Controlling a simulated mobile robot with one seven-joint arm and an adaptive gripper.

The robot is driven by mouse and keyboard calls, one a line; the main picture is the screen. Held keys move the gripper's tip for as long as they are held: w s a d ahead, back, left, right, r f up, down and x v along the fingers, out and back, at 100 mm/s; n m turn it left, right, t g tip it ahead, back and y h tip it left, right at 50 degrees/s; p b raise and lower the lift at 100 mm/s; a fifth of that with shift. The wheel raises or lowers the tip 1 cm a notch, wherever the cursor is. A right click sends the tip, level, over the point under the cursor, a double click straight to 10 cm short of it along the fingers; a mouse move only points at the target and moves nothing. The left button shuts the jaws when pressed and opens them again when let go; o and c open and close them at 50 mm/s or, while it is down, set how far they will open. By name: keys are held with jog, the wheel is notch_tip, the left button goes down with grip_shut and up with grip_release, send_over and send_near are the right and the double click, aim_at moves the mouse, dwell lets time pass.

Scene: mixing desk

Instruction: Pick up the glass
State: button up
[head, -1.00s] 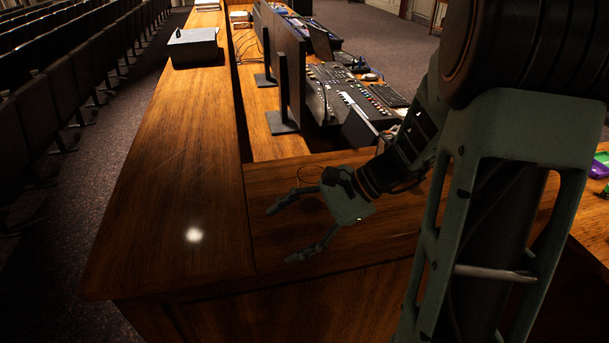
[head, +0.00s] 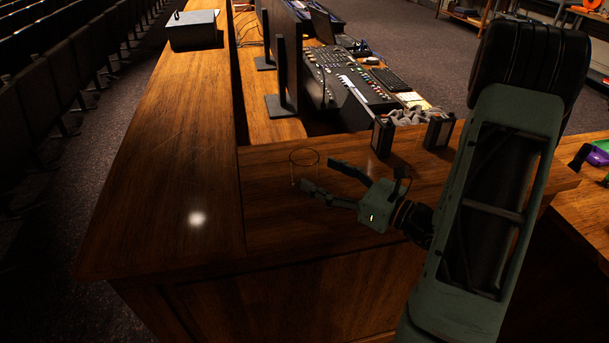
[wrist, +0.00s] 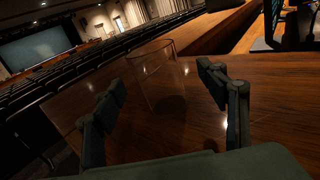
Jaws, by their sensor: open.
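The glass (head: 304,170) is clear and hard to see against the wood. It stands upright on the near ledge of the desk, with its round rim showing. My gripper (head: 318,178) is just to its right in the head view, with its fingers spread and pointing left toward it. In the wrist view the glass (wrist: 162,80) stands ahead of and between the two open fingertips of my gripper (wrist: 162,88). I cannot tell whether a finger touches it. Nothing is held.
Two small dark boxes (head: 383,136) (head: 438,131) stand behind my gripper on the ledge. Monitors (head: 285,60) and a mixing console (head: 345,75) stand farther back. A dark box (head: 194,30) sits on the long left counter (head: 150,160), whose near part is clear.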

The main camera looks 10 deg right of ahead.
aim_at(304, 167)
jog(key=shift+p+x, duration=0.55)
jog(key=shift+x, duration=2.2)
jog(key=shift+s+a, duration=0.15)
jog(key=shift+a, duration=0.05)
jog(key=shift+c, duration=0.6)
jog(key=shift+r, duration=0.1)
jog(key=c, duration=1.3)
